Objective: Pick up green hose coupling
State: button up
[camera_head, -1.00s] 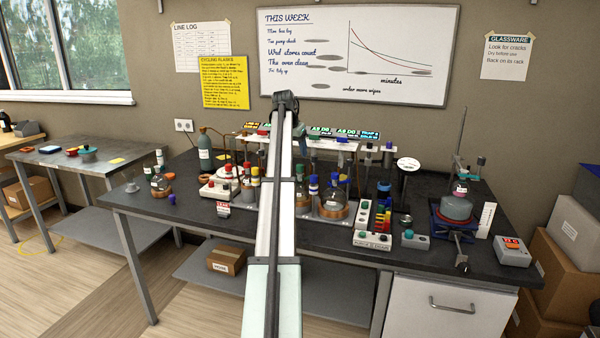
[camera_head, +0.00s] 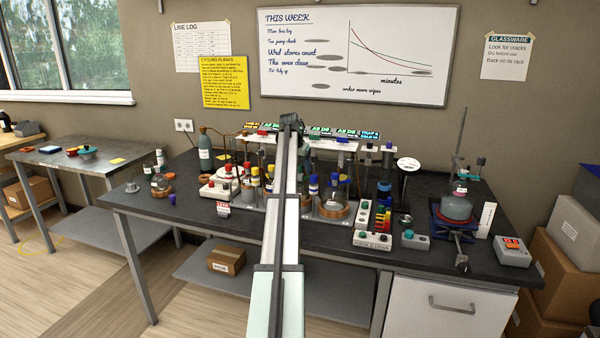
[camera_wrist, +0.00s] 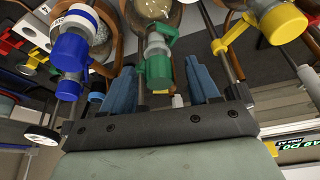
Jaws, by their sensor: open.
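The green hose coupling (camera_wrist: 158,66) shows in the wrist view, with a clear glass neck and a flask (camera_wrist: 152,8) beyond it. My gripper (camera_wrist: 160,80) is open. One blue finger is to the left of the coupling and the other to the right, with the green body showing between them. I cannot tell whether either finger touches it. In the head view, my arm hides the gripper, and I cannot make out the coupling there.
A blue coupling (camera_wrist: 70,65) stands left of my gripper and a yellow one (camera_wrist: 282,22) to the right, both close. Metal rods stand near the fingers. A lit label strip (camera_wrist: 292,143) is at the right. The dark bench (camera_head: 150,205) holds crowded glassware.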

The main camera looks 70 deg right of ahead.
jog(key=c, duration=1.1)
jog(key=shift+r, duration=0.15)
